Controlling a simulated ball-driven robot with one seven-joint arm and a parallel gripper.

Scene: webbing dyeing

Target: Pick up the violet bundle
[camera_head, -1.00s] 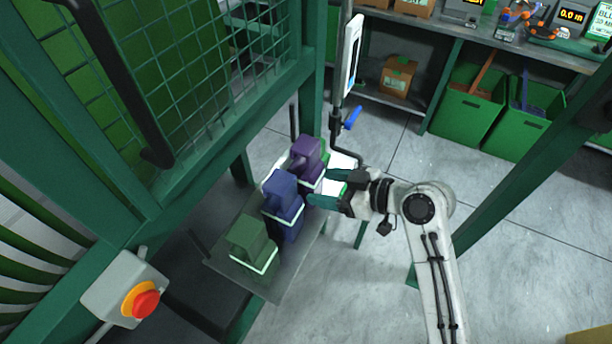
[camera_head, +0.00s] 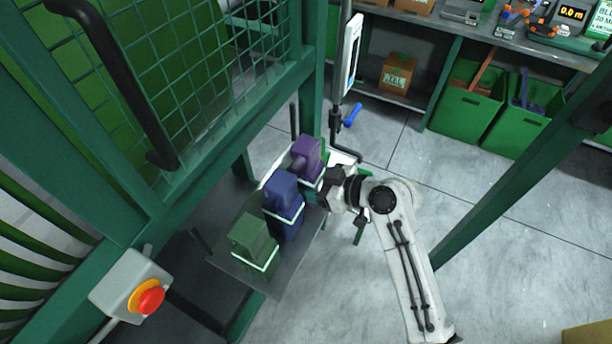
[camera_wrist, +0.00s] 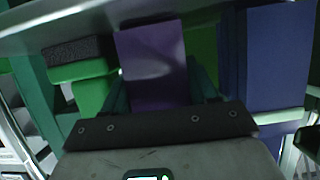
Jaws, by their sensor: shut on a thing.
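The violet bundle (camera_head: 306,155) stands at the far end of the grey shelf plate, behind the blue bundle. My gripper (camera_head: 318,178) reaches in from the right and is shut on the violet bundle; its fingers are mostly hidden in the head view. In the wrist view the violet bundle (camera_wrist: 152,62) sits upright between my two green fingers (camera_wrist: 158,92). The blue bundle (camera_head: 284,200) stands close to it, and shows at the right of the wrist view (camera_wrist: 274,60). The violet bundle appears still on the plate.
A green bundle (camera_head: 255,240) stands at the near end of the shelf plate (camera_head: 285,270). A mesh-panelled green frame (camera_head: 190,85) rises on the left. A red stop button (camera_head: 150,300) is at lower left. Green bins (camera_head: 468,108) stand at upper right. The floor to the right is open.

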